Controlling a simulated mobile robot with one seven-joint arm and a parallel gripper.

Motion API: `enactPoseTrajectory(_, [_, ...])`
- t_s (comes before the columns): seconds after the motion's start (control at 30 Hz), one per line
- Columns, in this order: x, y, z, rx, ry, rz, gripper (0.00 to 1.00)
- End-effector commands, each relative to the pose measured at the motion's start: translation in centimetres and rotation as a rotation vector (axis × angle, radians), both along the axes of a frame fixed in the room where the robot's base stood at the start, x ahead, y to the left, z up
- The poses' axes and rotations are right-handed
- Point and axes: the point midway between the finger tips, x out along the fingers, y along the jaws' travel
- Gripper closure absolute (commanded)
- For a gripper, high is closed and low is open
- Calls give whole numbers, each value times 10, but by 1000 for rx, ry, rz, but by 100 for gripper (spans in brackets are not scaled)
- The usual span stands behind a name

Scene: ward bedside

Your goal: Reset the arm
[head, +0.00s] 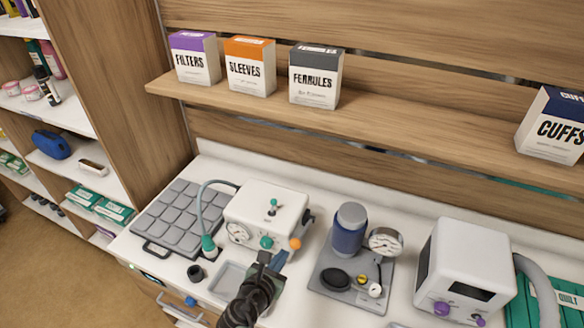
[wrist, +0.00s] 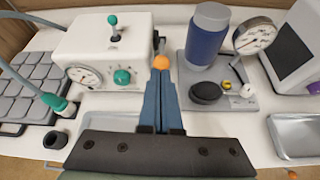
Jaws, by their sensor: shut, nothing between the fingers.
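My gripper (head: 270,260) is in the head view in front of the white gauge box (head: 268,212). In the wrist view my gripper (wrist: 160,80) has its two blue fingers together, with nothing seen between them. The fingertips overlap an orange ball-shaped knob (wrist: 159,63) at the right side of the white box (wrist: 100,45). I cannot tell whether they touch it. The box carries a dial gauge, a green knob and a green-tipped lever on top.
A grey plate (head: 352,280) with a blue cylinder and a gauge stands right of my gripper. A white machine (head: 466,265) is further right. A grey keypad-like pad (head: 178,218) lies left. A shelf (head: 330,115) with boxes runs above. A shallow tray (head: 230,280) sits beside my arm.

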Motion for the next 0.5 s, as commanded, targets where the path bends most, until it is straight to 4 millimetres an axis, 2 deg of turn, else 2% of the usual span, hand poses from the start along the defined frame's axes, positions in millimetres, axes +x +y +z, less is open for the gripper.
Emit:
enactPoseTrajectory(0.13, [0, 0, 0, 1, 0, 0, 100])
enactPoseTrajectory(0.27, [24, 0, 33, 205, -124, -82, 100])
enactPoseTrajectory(0.37, [47, -3, 87, 511, -293, -173, 100])
enactPoseTrajectory(0.47, [61, -9, 155, 888, -476, -242, 100])
enactPoseTrajectory(0.5, [62, -12, 184, 1041, -543, -255, 100])
